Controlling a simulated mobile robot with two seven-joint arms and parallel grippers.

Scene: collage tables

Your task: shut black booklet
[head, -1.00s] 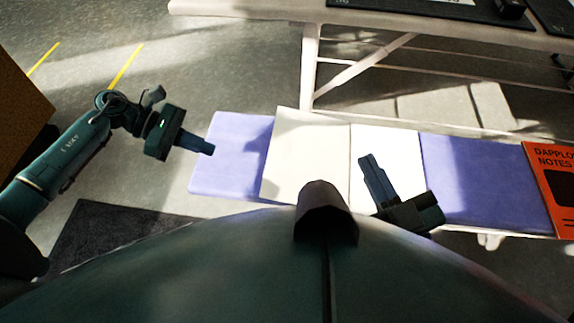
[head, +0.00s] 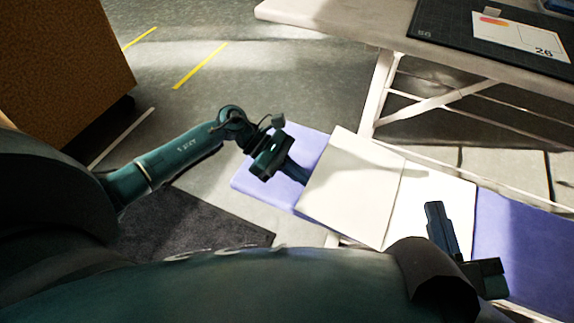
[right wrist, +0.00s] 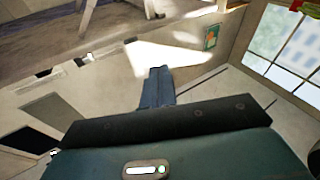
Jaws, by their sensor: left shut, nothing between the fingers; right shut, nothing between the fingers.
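An open booklet shows a cream left page (head: 352,185) and a brighter white right page (head: 428,195), lying on a purple surface (head: 520,245). Its cover is hidden, so I cannot tell that it is black. My left gripper (head: 300,176) is shut and empty, with its tip close to the booklet's left edge over the purple surface; I cannot tell whether it touches. My right gripper (head: 436,212) is shut and empty in front of the right page. Its shut fingers also show in the right wrist view (right wrist: 156,84), where no booklet can be made out.
A white-framed table (head: 330,22) with a dark cutting mat (head: 432,38) and a printed sheet (head: 522,40) stands behind. A brown box-like block (head: 60,60) is at the far left. A dark floor mat (head: 200,225) lies below my left arm.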

